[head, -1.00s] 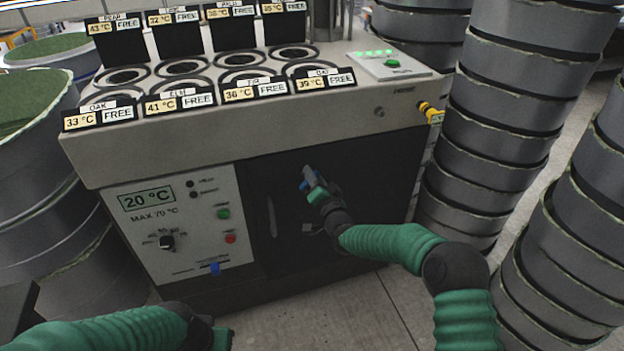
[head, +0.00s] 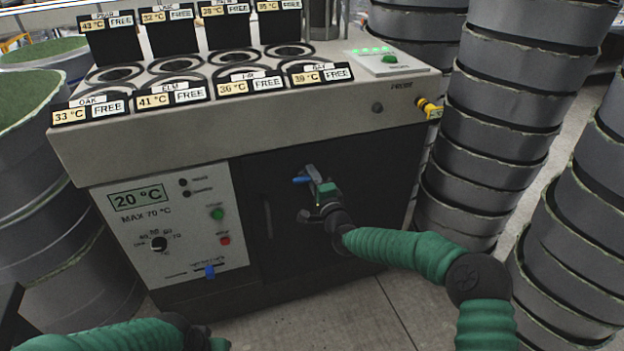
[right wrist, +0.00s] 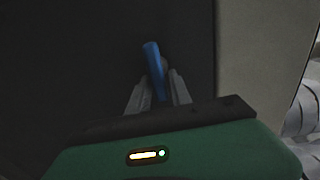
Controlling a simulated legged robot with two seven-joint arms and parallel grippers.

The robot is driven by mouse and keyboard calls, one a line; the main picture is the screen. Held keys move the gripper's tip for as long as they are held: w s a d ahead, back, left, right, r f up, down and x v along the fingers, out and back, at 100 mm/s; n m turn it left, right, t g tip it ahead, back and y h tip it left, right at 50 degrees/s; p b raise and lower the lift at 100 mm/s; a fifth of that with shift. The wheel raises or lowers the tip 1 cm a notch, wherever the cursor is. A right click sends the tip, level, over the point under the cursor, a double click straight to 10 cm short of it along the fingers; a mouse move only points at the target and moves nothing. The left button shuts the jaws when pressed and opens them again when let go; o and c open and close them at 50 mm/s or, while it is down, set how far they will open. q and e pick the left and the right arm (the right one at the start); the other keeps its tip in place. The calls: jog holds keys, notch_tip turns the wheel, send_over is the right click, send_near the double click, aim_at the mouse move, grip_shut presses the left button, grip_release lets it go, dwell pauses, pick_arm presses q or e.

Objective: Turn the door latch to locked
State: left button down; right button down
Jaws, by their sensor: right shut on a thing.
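The door latch is a small blue lever (head: 301,180) on the dark cabinet door (head: 375,175). In the head view its free end points left, nearly level. My right gripper (head: 313,177) is at the door, shut on the lever. In the right wrist view the blue lever (right wrist: 153,60) sticks out beyond the two grey fingertips (right wrist: 159,88), tilted slightly left. The latch's pivot is mostly hidden by the gripper. My left gripper (head: 207,340) shows only partly at the bottom edge, away from the door, and its jaws cannot be made out.
A dark vertical door handle (head: 267,215) is left of the latch. The control panel (head: 170,225), with a knob, buttons and a blue slider, is farther left. Stacked grey moulds (head: 495,130) stand close on the right. Clear floor (head: 375,310) lies in front.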

jog(key=shift+s+f, duration=0.1)
jog(key=shift+f, duration=0.2)
jog(key=c, duration=1.4)
grip_release()
jog(key=shift+c, duration=0.2)
jog(key=shift+o, duration=0.4)
jog(key=shift+r, duration=0.15)
jog(key=shift+s, duration=0.25)
jog(key=p+v, duration=0.3)
jog(key=v, duration=1.3)
jog(key=shift+p, duration=0.3)
